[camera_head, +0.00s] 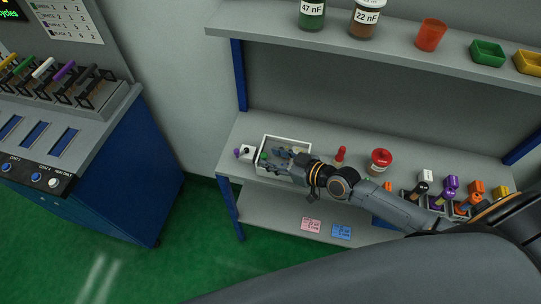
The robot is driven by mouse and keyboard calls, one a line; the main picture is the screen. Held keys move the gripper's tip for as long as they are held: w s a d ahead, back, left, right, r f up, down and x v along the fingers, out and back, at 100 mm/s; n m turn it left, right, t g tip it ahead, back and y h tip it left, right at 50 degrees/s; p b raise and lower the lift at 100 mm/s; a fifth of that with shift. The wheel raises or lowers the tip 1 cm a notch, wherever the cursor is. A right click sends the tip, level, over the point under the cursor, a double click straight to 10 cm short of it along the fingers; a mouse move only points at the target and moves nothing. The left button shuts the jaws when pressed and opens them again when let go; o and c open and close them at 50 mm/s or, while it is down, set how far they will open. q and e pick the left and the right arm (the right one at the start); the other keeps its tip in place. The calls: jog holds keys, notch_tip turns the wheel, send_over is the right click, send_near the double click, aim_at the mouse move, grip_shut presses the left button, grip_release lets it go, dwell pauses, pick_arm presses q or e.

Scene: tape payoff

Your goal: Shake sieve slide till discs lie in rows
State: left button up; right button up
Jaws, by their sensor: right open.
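My right gripper (272,161) is open and reaches from the right into or just over a white open tray (287,138) on the workbench shelf. The gripper and wrist cover much of the tray, so its contents are mostly hidden. A small green bit shows near the fingertips, too small to identify. I see no sieve slide and no discs in rows that I can make out. My left gripper is not in view.
The grey shelf (232,136) also holds a small white item with a purple end (243,152), a red peg-like item (340,154), a red-lidded jar (380,160) and several coloured handled items at right. Jars and bins stand on the upper shelf (275,28). A blue console (120,170) stands left.

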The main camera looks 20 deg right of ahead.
jog(key=shift+x, duration=0.8)
grip_shut()
